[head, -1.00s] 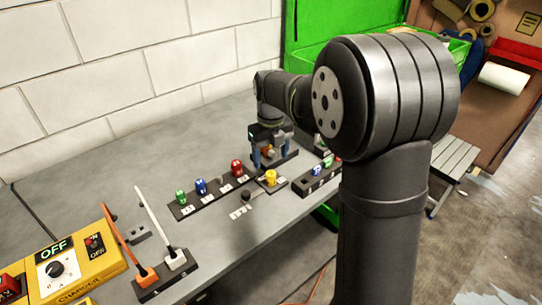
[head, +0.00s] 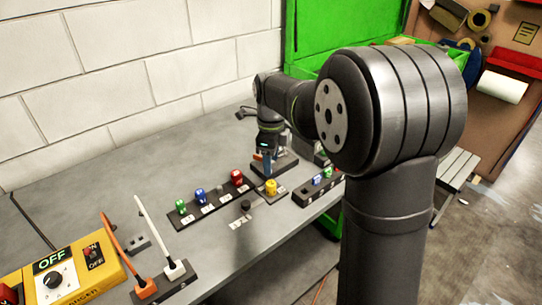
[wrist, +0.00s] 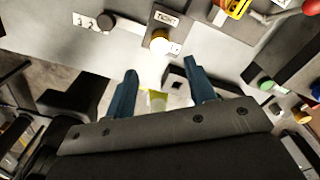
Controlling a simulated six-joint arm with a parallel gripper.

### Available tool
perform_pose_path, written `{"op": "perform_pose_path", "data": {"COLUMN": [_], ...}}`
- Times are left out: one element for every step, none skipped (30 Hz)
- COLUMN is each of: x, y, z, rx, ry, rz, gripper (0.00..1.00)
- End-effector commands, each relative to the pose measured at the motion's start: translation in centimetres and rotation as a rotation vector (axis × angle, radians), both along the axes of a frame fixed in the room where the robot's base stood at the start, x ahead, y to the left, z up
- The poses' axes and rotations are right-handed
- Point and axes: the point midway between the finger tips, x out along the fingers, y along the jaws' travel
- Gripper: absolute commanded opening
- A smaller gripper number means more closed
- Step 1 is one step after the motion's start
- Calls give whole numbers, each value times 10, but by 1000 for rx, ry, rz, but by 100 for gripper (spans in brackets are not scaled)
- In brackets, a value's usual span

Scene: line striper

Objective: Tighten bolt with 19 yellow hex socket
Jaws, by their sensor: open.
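The yellow socket (head: 271,187) stands upright on a small dark base with a white label, right of a black knob (head: 246,205). In the wrist view a yellow socket (wrist: 165,43) shows, bright with glare, above and beyond the fingers. My gripper (head: 263,165) is just behind the yellow socket in the head view, apart from it. Its two blue fingers (wrist: 161,82) are spread apart in the wrist view. A yellow-green patch (wrist: 156,99) shows between the fingers, partly hidden by my gripper; I cannot tell what it is. The bolt is not clearly visible.
Green (head: 181,207), blue (head: 200,195) and red (head: 237,177) sockets stand in a dark rack (head: 215,205) at left. Another dark rack (head: 318,191) stands at right. Orange and white-handled tools and a yellow charger (head: 100,262) are at the front left. The back-left tabletop is clear.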

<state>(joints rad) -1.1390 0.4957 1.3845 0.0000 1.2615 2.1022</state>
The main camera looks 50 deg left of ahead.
Motion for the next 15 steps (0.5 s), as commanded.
{"op": "perform_pose_path", "data": {"x": [0,0,0,0,0,0,0,0,0,0,0,0,0,0,0], "y": [0,0,-1,-1,-1,-1,0,0,-1,-1,-1,-1,-1,-1,0], "z": [-6,-10,-14,-18,-21,-26,-30,-34,-39,-42,-46,-50,-54,-57,-62], "rx": [-2,-2,-3,-3,-2,-2,-2,-2,-3,-3,-3,-2,-2,-2,-2], "ry": [1,1,1,1,1,1,1,1,2,1,1,1,1,1,1], "rz": [-1,-1,-1,-1,-2,-2,-2,-2,-2,-2,-2,-2,-2,-2,-3], "gripper": [50,50,50,50,50,50,50,50,50,50,50,50,50,50,50]}}
